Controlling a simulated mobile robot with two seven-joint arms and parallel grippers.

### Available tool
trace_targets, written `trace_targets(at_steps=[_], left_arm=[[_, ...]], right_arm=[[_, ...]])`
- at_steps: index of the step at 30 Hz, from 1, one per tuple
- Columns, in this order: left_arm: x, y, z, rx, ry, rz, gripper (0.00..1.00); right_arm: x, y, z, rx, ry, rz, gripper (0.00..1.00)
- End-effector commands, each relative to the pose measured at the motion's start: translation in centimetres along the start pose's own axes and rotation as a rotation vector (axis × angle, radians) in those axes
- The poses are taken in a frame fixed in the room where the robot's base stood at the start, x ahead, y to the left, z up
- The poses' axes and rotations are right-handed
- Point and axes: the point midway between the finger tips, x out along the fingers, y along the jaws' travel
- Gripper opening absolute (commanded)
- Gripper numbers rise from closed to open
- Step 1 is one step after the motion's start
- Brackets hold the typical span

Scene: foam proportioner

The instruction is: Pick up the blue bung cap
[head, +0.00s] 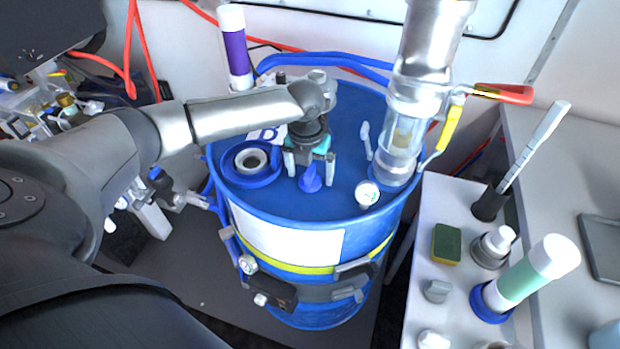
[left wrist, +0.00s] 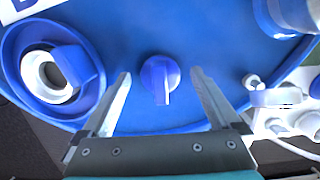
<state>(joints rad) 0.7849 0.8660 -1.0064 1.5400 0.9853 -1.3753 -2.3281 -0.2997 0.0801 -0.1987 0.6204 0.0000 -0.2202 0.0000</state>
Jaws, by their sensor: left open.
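The blue bung cap (head: 311,178), a round disc with a raised grip fin, sits on the blue drum top (head: 345,205). In the left wrist view the cap (left wrist: 160,78) is near the middle, fin towards the jaws. My left gripper (head: 310,167) points down over the drum, open and empty. Its fingers stand on either side of the cap, with a clear gap on both sides in the left wrist view (left wrist: 161,74). How high the fingertips are above the drum top is hard to tell. My right gripper is not in view.
A blue ring around a white-rimmed opening (head: 251,161) lies left of the cap. A clear cylinder with a metal pipe (head: 402,135) and a gauge (head: 367,194) stand to the right. A purple-banded tube (head: 236,50) is behind. A white counter (head: 415,285) holds bottles and a sponge (head: 446,244).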

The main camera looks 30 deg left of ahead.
Motion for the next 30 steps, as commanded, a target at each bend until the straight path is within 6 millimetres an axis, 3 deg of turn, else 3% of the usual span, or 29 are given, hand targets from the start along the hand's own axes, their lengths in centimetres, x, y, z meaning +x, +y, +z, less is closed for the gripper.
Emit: trace_targets(at_steps=[2,27,30], left_arm=[[-0.03,0.0,0.0,0.0,0.0,0.0,0.94],[0.09,0.03,-0.13,0.0,0.003,0.001,0.0],[0.15,0.04,-0.19,0.0,0.005,0.002,0.0]], right_arm=[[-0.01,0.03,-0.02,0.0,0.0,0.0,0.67],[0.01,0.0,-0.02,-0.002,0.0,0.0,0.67],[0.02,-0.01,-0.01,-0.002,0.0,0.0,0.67]])
